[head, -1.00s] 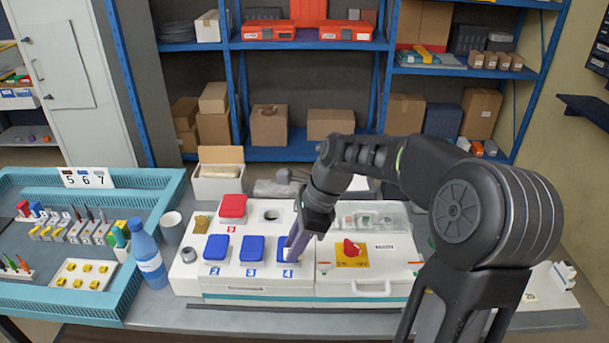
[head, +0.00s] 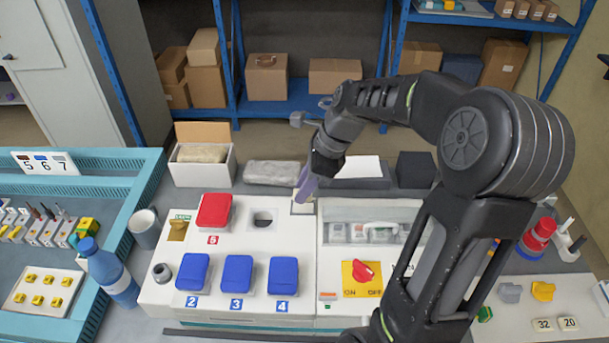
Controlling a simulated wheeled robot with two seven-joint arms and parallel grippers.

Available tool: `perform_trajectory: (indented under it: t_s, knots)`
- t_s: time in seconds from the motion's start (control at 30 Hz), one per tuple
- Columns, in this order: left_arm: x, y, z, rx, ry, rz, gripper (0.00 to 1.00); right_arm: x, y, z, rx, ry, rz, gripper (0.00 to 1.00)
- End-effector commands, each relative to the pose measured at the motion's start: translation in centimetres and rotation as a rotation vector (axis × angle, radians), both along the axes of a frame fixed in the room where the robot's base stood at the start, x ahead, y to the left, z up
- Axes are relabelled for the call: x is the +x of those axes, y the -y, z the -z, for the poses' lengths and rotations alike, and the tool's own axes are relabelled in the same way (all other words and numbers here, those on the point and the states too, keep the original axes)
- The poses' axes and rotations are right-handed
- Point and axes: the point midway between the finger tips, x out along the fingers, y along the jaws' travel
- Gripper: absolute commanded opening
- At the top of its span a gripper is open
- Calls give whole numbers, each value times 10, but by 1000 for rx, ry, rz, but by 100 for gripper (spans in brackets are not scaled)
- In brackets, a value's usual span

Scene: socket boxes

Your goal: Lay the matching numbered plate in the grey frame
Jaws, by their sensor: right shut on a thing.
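Two other numbered plates, 32 (head: 543,324) and 20 (head: 568,323), lie on a white board at the lower right. My left gripper is not in view.
The box carries a red lid (head: 215,212), several blue lids such as lid 3 (head: 237,274), and a red switch (head: 363,272). A blue bottle (head: 108,273), a cup (head: 144,228) and a teal tray (head: 130,206) stand left. An open carton (head: 203,164) stands behind.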

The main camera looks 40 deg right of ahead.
Motion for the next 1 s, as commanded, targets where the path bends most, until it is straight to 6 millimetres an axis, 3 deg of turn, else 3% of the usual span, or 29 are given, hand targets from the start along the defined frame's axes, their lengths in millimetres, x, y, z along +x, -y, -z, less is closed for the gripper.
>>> perform_trajectory:
  t_s: [0.1,0.43,0.77,1.0]
  knots:
    - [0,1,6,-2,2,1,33,0,-1,12,1,-1,-1,0]
    - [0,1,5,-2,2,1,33,0,0,12,1,-1,0,0]
    - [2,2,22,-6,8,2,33,-1,0,31,0,-1,0,0]
    - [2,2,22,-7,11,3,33,0,0,30,-1,-1,0,0]
